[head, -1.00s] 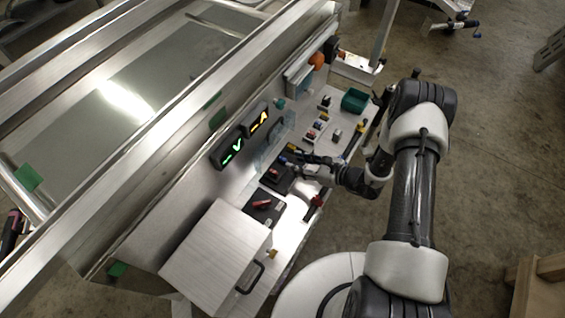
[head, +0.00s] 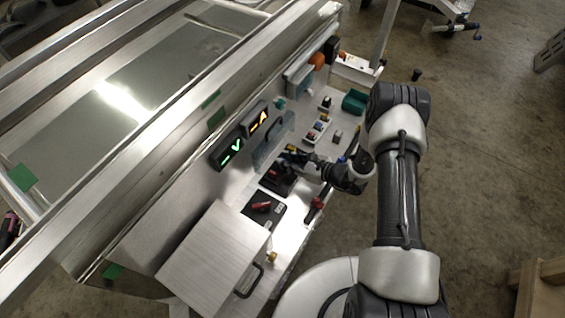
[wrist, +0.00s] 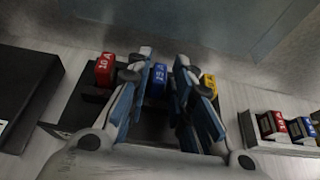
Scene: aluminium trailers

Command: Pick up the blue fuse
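The blue fuse (wrist: 158,80) stands upright in a black holder (wrist: 160,128), between a red fuse (wrist: 105,68) marked 10 A and a yellow fuse (wrist: 208,86). My gripper (wrist: 168,62) is open, with one finger on each side of the blue fuse. I cannot tell whether either finger touches it. The fingers partly cover the holder and the yellow fuse. In the head view, my gripper (head: 292,157) is over the bench by the black holder, and the fuse there is too small to make out.
A second holder (wrist: 250,130) with red and blue fuses is at the right in the wrist view. A black block (wrist: 28,95) is at the left. A bluish clear panel (head: 270,150) stands behind the holder. A metal box (head: 210,260) is at the near end.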

